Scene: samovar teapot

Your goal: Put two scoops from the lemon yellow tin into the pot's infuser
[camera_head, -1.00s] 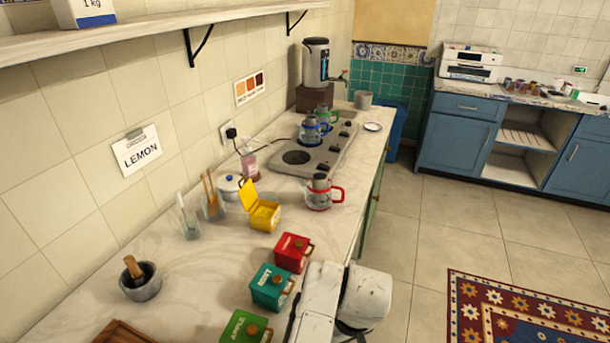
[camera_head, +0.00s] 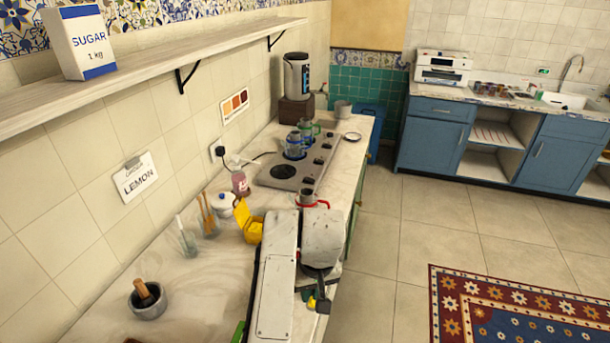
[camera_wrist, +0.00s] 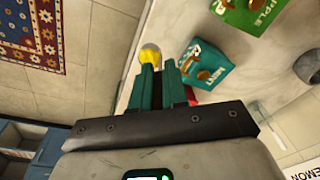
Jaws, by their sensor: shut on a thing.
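The lemon yellow tin (camera_head: 254,231) stands open on the counter, lid raised, partly hidden by my arm in the head view. A pot with a red handle (camera_head: 322,204) stands just beyond my arm, its lower part hidden. I cannot see into its infuser. My gripper (camera_wrist: 160,70) has teal fingers and is shut on what looks like a scoop; a rounded yellow part with a pale rim (camera_wrist: 150,55) shows at the fingertips. The handle is hidden. In the head view, the gripper (camera_head: 318,302) is low at the counter's front edge, well short of the yellow tin.
A mint tin (camera_wrist: 206,68) and an apple tin (camera_wrist: 248,14) stand near the gripper in the wrist view. A mortar (camera_head: 148,300) and glass holders (camera_head: 209,225) stand by the wall. Blue and green pots are by the hob (camera_head: 283,172). Open floor lies right.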

